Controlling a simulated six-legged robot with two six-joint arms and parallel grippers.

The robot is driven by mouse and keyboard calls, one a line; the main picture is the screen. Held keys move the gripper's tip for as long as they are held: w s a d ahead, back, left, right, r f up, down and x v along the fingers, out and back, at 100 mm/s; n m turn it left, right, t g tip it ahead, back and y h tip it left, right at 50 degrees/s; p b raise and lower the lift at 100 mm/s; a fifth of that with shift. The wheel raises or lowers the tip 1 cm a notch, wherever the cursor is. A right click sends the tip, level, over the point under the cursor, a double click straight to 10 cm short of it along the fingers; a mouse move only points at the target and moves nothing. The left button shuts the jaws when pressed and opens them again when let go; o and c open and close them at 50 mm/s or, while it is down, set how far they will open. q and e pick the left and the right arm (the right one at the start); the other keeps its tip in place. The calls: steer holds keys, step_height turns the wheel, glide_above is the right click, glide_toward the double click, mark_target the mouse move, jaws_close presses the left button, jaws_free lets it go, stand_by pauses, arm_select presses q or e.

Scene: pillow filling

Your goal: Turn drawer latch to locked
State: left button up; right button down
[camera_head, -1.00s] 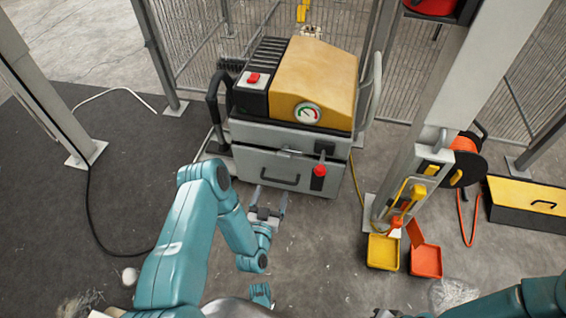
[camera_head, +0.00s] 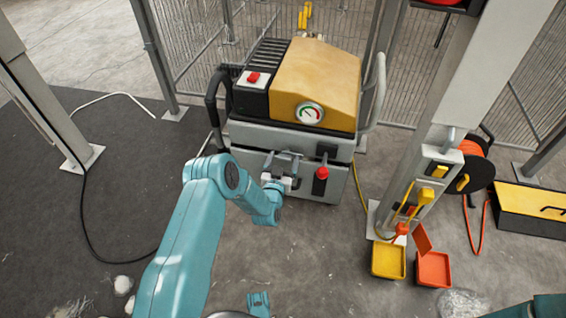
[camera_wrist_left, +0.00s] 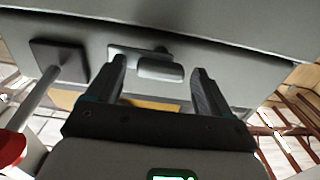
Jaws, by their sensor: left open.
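The grey machine's drawer front (camera_head: 310,186) faces me below its yellow hood. A small grey latch-like piece on a plate (camera_wrist_left: 158,66) shows in the left wrist view, between and beyond my open fingertips. My left gripper (camera_head: 284,158) is open in front of the upper drawer front, and its two fingers also show in the left wrist view (camera_wrist_left: 156,82). I cannot tell whether they touch the piece. A lever with a red knob (camera_head: 321,171) is just right of the gripper; its rod and black mount (camera_wrist_left: 58,58) show in the wrist view. My right gripper is out of view.
A grey post (camera_head: 445,110) stands right of the machine. Yellow (camera_head: 388,261) and orange (camera_head: 433,270) bins stand at its foot. A yellow-topped black box (camera_head: 530,203) is at the far right. A black cable lies on the left floor.

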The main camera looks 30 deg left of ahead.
arm_select(q)
steer(key=c, duration=1)
steer(key=shift+c, duration=0.2)
steer(key=m+b, duration=0.1)
steer(key=m, duration=0.3)
steer(key=shift+d+f+m, duration=0.1)
steer(key=shift+m, duration=0.3)
steer(key=m+b, duration=0.1)
steer(key=m, duration=0.3)
steer(key=shift+f, duration=0.1)
steer(key=shift+f+m+b, duration=0.1)
steer(key=shift+m+b, duration=0.75)
steer(key=shift+m, duration=3.55)
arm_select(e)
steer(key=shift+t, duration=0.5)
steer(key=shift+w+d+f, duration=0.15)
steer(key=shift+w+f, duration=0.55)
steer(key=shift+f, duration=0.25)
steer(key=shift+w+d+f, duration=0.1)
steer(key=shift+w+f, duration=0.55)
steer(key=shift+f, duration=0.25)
